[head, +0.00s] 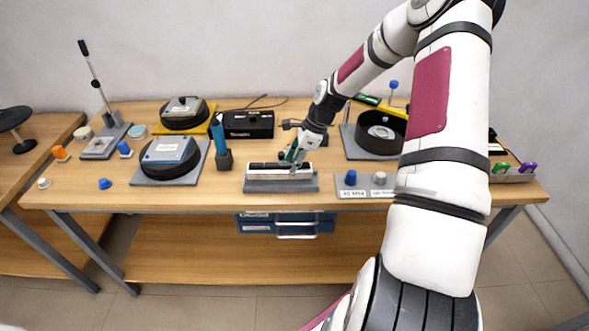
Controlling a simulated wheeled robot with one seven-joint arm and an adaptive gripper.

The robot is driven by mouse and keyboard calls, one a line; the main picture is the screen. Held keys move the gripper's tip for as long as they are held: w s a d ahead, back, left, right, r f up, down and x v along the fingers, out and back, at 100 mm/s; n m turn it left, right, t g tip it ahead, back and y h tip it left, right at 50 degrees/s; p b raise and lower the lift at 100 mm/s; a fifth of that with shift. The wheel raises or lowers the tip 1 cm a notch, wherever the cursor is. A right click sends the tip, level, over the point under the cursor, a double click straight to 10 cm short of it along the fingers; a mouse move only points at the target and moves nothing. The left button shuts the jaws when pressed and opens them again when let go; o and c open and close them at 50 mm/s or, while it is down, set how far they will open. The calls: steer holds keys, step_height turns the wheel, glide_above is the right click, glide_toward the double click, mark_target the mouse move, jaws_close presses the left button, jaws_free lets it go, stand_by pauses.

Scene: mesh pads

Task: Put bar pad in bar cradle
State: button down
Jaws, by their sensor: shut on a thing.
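The bar cradle (281,186) is a long grey block near the front edge of the table, at its middle. A long bar with a dark top and a pale front, which looks like the bar pad (268,168), lies along the cradle's top. My gripper (293,162) points down over the right half of the bar and is shut on it. The fingertips are small here and partly hide the bar. I cannot tell whether the bar rests fully in the cradle or is held slightly above it.
A blue cylinder in a dark holder (222,158) stands left of the cradle. A labelled tray with blue and white knobs (363,192) lies close on the right. Round pads on stands (170,159) are at left. A black round bowl (380,134) stands behind my arm.

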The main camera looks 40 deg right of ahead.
steer(key=shift+f, duration=1.5)
steer(key=c, duration=1)
jaws_free()
steer(key=shift+f, duration=0.15)
